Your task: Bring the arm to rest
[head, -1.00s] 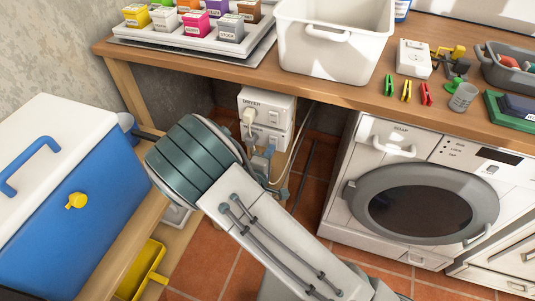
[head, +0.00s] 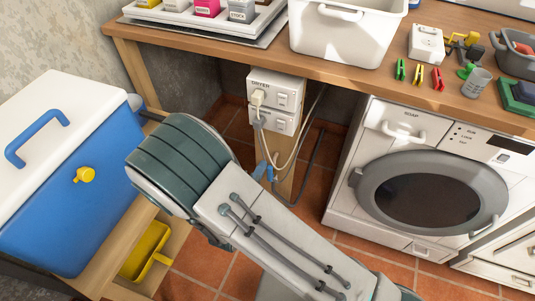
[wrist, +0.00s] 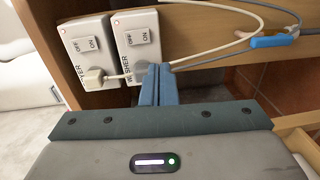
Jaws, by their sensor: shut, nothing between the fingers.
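My arm reaches up from the bottom of the head view, and its grey-green rounded joint fills the centre left. My gripper is hidden behind it there. In the wrist view my gripper (wrist: 157,86) shows as two blue fingers pressed together, with nothing between them. The fingertips appear in front of the lower part of the washer outlet box (wrist: 137,46); I cannot tell whether they touch it. The dryer outlet box (wrist: 88,50) is at their left, with a pale plug (wrist: 95,77) in it. Both boxes have an on/off switch and a small red light.
A blue cooler (head: 75,185) stands on a low wooden bench at left, near my arm. A yellow bin (head: 147,252) is below. The washing machine (head: 345,200) is at right, under the worktop (head: 330,75).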

